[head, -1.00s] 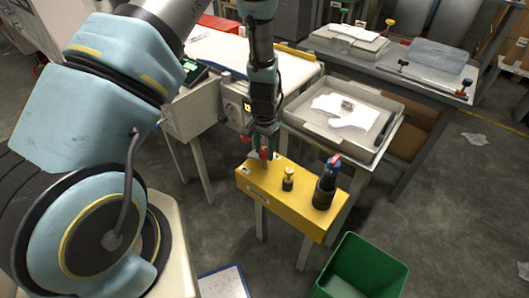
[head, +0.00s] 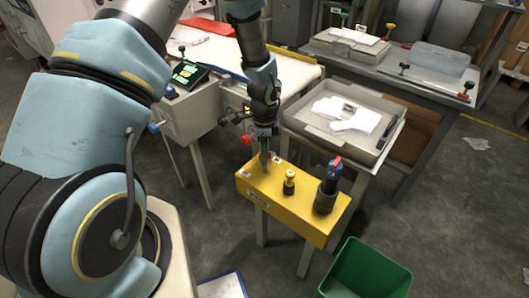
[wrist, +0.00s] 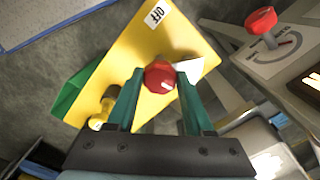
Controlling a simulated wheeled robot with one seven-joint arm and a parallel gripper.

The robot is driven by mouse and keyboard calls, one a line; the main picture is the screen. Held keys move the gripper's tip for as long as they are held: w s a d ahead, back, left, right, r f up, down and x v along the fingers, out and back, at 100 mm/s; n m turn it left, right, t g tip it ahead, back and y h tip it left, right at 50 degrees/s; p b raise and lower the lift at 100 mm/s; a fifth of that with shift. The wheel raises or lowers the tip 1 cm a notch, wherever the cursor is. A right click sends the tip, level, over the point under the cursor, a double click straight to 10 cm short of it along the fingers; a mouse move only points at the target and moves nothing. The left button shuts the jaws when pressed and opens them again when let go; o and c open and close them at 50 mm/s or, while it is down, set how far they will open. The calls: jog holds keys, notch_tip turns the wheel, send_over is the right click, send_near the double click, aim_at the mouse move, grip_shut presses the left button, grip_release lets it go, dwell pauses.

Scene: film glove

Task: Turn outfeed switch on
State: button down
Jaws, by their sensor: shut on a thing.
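A yellow box (head: 262,183) carries a red knob, which shows in the wrist view (wrist: 159,77) between my two green fingers. My gripper (head: 265,160) points down at the box's left end and is shut on this red knob. In the wrist view my gripper (wrist: 160,82) has one finger on each side of the knob. A white "OFF" label (wrist: 157,14) lies on the box beyond the knob. A second white patch (wrist: 190,70) beside the knob is partly hidden by my right finger, and I cannot read it.
Another red knob (wrist: 261,20) is on a grey panel close by. A grey tray (head: 375,145) is behind; a green bin (head: 365,270) stands in front.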

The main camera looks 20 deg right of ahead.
jog(key=shift+m, duration=1.1)
jog(key=shift+c, duration=1.4)
grip_release()
notch_tip(320, 180, up, 11)
jog(key=shift+b, duration=0.45)
jog(key=shift+w+f, duration=0.1)
